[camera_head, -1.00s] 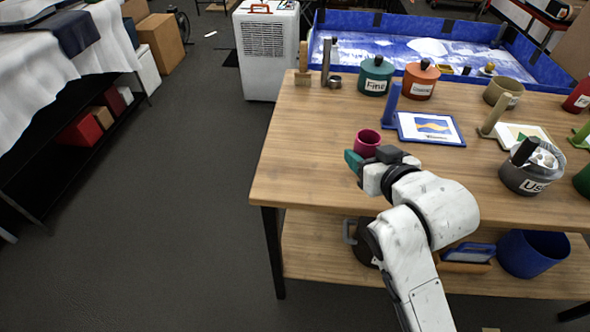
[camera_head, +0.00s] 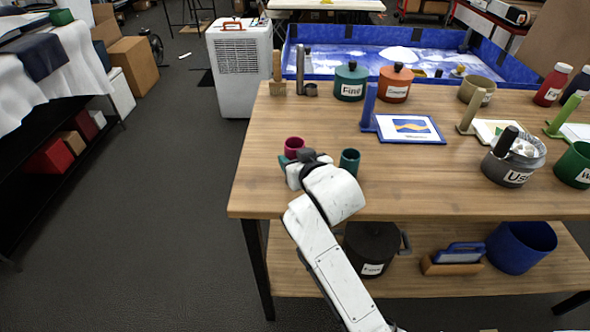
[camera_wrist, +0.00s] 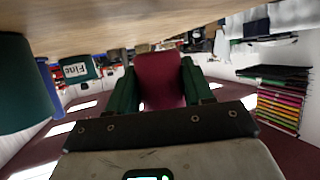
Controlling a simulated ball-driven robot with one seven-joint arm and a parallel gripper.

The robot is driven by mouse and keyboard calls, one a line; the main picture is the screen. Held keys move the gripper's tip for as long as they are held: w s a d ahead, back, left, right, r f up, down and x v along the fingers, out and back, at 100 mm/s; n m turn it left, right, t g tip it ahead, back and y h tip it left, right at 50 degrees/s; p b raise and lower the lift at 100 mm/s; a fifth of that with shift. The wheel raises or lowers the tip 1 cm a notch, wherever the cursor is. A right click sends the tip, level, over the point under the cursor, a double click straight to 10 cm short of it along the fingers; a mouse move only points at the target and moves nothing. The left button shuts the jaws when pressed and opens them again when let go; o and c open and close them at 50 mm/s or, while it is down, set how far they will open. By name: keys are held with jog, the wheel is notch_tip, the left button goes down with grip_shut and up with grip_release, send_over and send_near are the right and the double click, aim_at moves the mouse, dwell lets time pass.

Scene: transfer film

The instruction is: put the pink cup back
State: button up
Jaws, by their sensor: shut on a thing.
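The pink cup (camera_head: 294,144) is above or on the left part of the wooden table (camera_head: 262,190) in the head view; its lower part is hidden by my gripper. My gripper (camera_head: 295,157) is shut on it. In the wrist view, which is upside down, the pink cup (camera_wrist: 160,80) sits between the two green fingers of my gripper (camera_wrist: 160,92). I cannot tell whether its base touches the table. A teal cup (camera_head: 349,161) stands upright on the table just right of my gripper, and it looms at the left of the wrist view (camera_wrist: 17,85).
Teal (camera_head: 351,84) and orange (camera_head: 396,86) lidded jars stand farther back. A grey bucket (camera_head: 502,170) stands to the right. Bare tabletop lies left and behind the pink cup.

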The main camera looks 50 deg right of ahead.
jog(key=shift+w+f, duration=0.15)
jog(key=shift+f, duration=1.6)
jog(key=shift+f, duration=0.15)
jog(key=o, duration=1)
jog(key=shift+o, duration=0.2)
jog(key=shift+r, duration=0.25)
jog(key=v, duration=1.2)
jog(key=shift+f, duration=0.1)
